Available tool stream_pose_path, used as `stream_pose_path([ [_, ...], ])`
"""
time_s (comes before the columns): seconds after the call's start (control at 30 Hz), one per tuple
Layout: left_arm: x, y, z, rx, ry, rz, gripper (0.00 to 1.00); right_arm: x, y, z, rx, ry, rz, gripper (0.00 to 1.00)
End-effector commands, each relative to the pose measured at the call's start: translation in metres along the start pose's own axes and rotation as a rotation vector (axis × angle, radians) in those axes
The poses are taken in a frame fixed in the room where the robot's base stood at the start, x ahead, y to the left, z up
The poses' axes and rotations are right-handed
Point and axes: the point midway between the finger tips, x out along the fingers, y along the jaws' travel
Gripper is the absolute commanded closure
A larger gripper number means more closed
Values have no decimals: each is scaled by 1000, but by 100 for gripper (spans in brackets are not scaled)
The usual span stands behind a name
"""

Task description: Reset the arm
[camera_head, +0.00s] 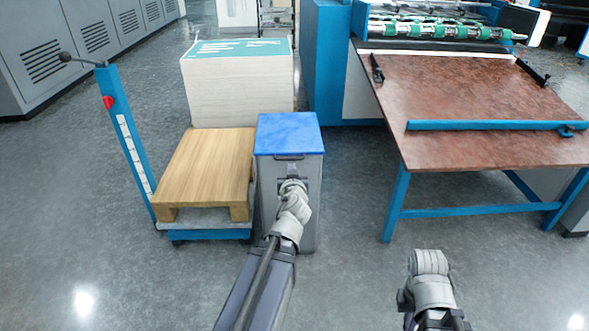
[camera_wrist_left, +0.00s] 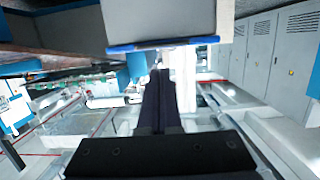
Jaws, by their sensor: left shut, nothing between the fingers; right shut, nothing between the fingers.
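My left arm reaches forward from the bottom in the head view. Its gripper (camera_head: 291,172) is at the front face of the grey bin, just below the blue lid; I cannot tell whether it touches. In the left wrist view the dark fingers (camera_wrist_left: 161,85) are together with nothing between them. My right arm is at the lower right, over open floor, left of and below the brown table. Its gripper (camera_head: 429,264) is small and partly hidden by its own wrist, and holds nothing that I can see.
The grey bin with a blue lid (camera_head: 289,134) stands beside a wooden pallet (camera_head: 208,165) on a blue lift cart (camera_head: 127,140). A white stack (camera_head: 238,90) stands behind. The brown table (camera_head: 480,100) with a blue bar (camera_head: 485,125) is right. Floor between bin and table is clear.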

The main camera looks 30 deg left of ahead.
Motion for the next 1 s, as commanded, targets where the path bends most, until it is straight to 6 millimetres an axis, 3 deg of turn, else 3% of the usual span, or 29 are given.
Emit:
stream_pose_path([
  [0.4,0,1,1,3,-6,-1,100,-1,0,0,0,0,0,100],
  [0.57,-14,25,19,48,-134,-20,100,-12,1,0,-1,0,0,100],
  [0.67,-43,58,51,131,-327,-14,100,-25,3,1,-2,0,1,100],
  [0.8,-109,107,105,314,-657,75,100,-40,4,2,-4,-1,1,100],
  [1.0,-209,150,153,568,-1008,274,100,-54,6,3,-5,-1,2,100],
])
